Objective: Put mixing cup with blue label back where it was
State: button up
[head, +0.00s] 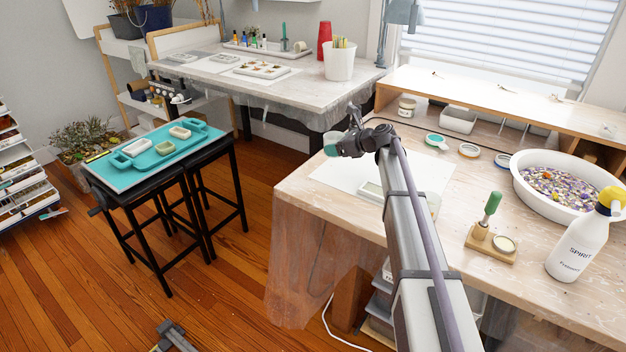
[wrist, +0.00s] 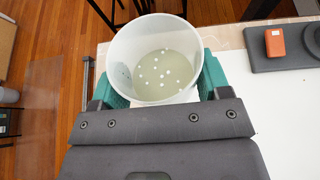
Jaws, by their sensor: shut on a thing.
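My gripper (head: 340,143) is shut on a translucent whitish cup (wrist: 155,60), with teal pads on either side of it in the wrist view. The cup also shows in the head view (head: 331,139), above the left part of the near bench. It holds a pale greenish layer with several white dots. No blue label shows on its visible sides, so I cannot tell whether it is the labelled one. In the wrist view, wooden floor lies to the cup's left and a white sheet (wrist: 285,110) to its right. The cup seems clear of the bench.
A white sheet (head: 345,174) lies on the near bench (head: 310,201). A white bowl of dried petals (head: 575,207) and a spirit bottle (head: 577,245) stand at right. A teal tray (head: 150,160) with small moulds sits on black stools. In the wrist view, an orange block (wrist: 275,43) rests on a dark device.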

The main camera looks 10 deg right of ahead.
aim_at(333, 175)
jog(key=shift+w+a+r, duration=0.35)
jog(key=shift+w+a, duration=0.2)
jog(key=shift+w, duration=0.05)
jog(key=shift+r+t, duration=0.1)
jog(key=shift+t, duration=0.2)
jog(key=shift+d, duration=0.15)
notch_tip(333, 175, down, 10)
jog(key=b, duration=1)
jog(key=shift+f, duration=0.25)
jog(key=shift+s+r, duration=0.1)
jog(key=shift+r, duration=0.2)
jog(key=shift+f, duration=0.25)
jog(key=o, duration=0.9)
jog(key=shift+r, duration=0.1)
jog(key=shift+o, duration=0.2)
